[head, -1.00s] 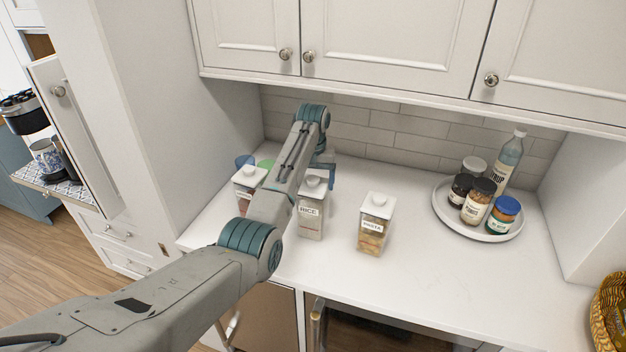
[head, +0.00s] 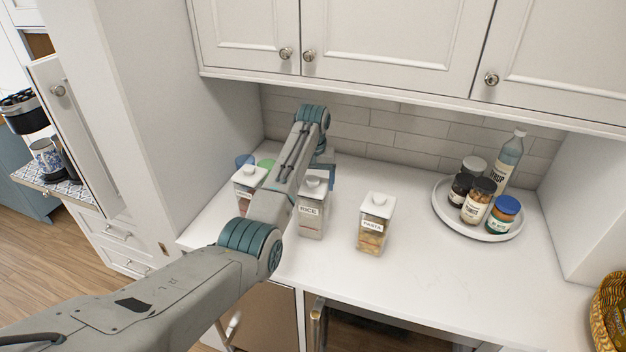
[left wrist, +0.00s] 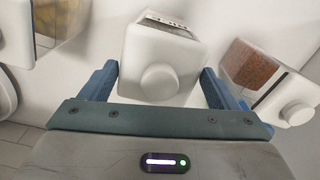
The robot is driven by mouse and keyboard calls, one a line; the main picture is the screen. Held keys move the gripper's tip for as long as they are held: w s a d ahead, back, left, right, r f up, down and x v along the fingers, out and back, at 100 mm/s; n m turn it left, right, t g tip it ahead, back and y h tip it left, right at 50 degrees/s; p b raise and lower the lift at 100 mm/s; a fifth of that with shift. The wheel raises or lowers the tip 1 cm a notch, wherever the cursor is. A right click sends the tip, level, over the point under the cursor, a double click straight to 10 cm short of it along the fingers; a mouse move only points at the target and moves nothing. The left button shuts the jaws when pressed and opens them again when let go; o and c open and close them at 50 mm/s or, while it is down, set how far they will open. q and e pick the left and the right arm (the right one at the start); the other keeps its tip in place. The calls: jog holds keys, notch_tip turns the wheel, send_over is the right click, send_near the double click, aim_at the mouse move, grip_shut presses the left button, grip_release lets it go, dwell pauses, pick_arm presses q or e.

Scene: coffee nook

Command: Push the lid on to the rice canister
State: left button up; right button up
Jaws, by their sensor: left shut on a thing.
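The rice canister (head: 311,222) is a clear square jar with a "RICE" label, upright on the counter between two similar canisters. Its white lid (head: 314,188) with a round knob is at its top; I cannot tell if the lid is fully seated. In the left wrist view the lid (left wrist: 165,62) fills the space between the blue fingers, and a strip of canister shows beyond it. My left gripper (left wrist: 158,78) is shut on the lid from above; in the head view my arm partly hides it. My right gripper is not in view.
The pasta canister (head: 371,238) stands close on the right, and another lidded canister (head: 246,188) close on the left. A round white tray (head: 447,215) holds several jars and a syrup bottle (head: 509,160). Upper cabinets (head: 390,40) overhang the back.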

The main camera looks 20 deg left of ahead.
pick_arm(q)
jog(key=shift+f, duration=0.3)
dwell(0.6)
jog(key=o, duration=0.9)
jog(key=shift+o, duration=0.2)
jog(key=shift+r, duration=0.1)
jog(key=shift+r, duration=3.45)
jog(key=shift+c, duration=0.4)
grip_shut()
